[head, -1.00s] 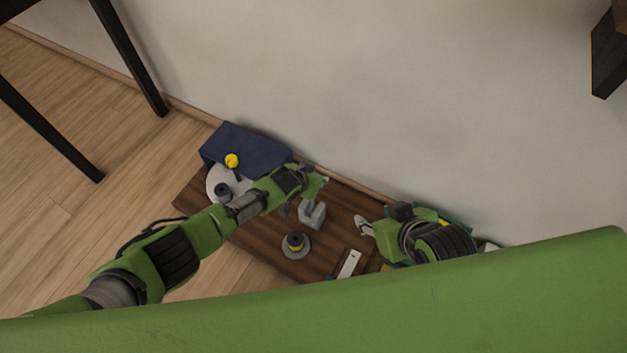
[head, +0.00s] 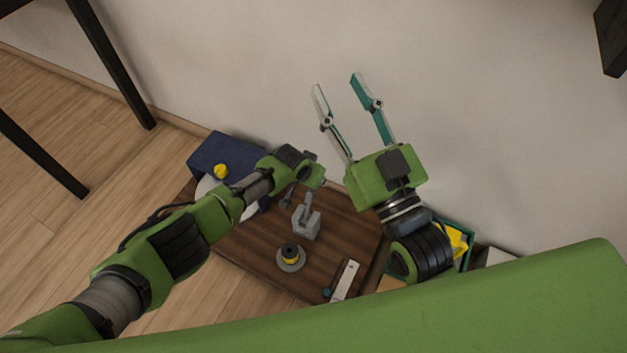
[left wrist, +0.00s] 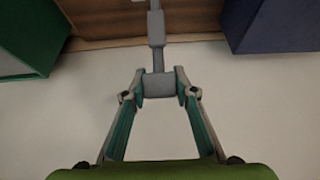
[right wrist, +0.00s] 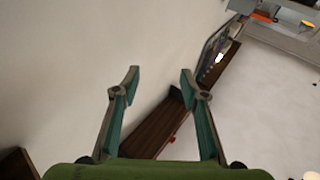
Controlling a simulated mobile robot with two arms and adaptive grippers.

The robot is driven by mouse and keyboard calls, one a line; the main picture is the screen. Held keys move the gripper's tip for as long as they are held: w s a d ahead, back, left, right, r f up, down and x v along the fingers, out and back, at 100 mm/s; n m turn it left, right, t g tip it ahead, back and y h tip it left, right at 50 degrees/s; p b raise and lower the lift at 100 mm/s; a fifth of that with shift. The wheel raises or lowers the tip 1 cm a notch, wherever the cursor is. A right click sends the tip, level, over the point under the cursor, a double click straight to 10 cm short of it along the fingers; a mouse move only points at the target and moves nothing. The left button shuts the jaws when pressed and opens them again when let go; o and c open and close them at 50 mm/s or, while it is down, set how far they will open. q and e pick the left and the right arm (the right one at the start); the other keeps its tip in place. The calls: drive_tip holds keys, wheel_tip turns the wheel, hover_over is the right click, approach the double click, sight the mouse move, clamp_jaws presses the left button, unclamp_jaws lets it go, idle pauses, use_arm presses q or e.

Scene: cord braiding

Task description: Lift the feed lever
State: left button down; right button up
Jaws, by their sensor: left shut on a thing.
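The feed lever is a grey bar; in the left wrist view its block-shaped end (left wrist: 158,85) sits between my left fingertips (left wrist: 160,92). In the head view the lever stands up from a grey bracket (head: 306,224) on the brown table. My left gripper (head: 303,190) reaches over the bracket from the left and is shut on the lever's end. Its fingertips are partly hidden by the hand in the head view. My right gripper (head: 337,83) is raised in front of the wall, open and empty; its parted fingers also show in the right wrist view (right wrist: 160,80).
A dark blue box (head: 225,150) and a pale disc with a yellow piece (head: 221,171) lie at the table's left. A spool with a yellow band (head: 291,256) and a white strip (head: 346,280) are near the front. A green bin (head: 460,240) holds yellow items at the right.

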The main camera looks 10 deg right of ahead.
use_arm(q)
drive_tip(key=shift+w+d+r, duration=0.15)
drive_tip(key=shift+w+r, duration=0.1)
drive_tip(key=shift+w, duration=0.05)
use_arm(e)
drive_tip(key=shift+s+r+t+y, duration=0.15)
drive_tip(key=shift+s+r+t, duration=0.05)
drive_tip(key=shift+r, duration=0.3)
drive_tip(key=shift+s+r+t+y, duration=0.15)
drive_tip(key=shift+r+t, duration=0.05)
drive_tip(key=shift+r, duration=0.3)
use_arm(q)
drive_tip(key=c, duration=1.6)
unclamp_jaws()
drive_tip(key=shift+s+f, duration=0.1)
drive_tip(key=shift+s, duration=0.1)
drive_tip(key=shift+v, duration=6)
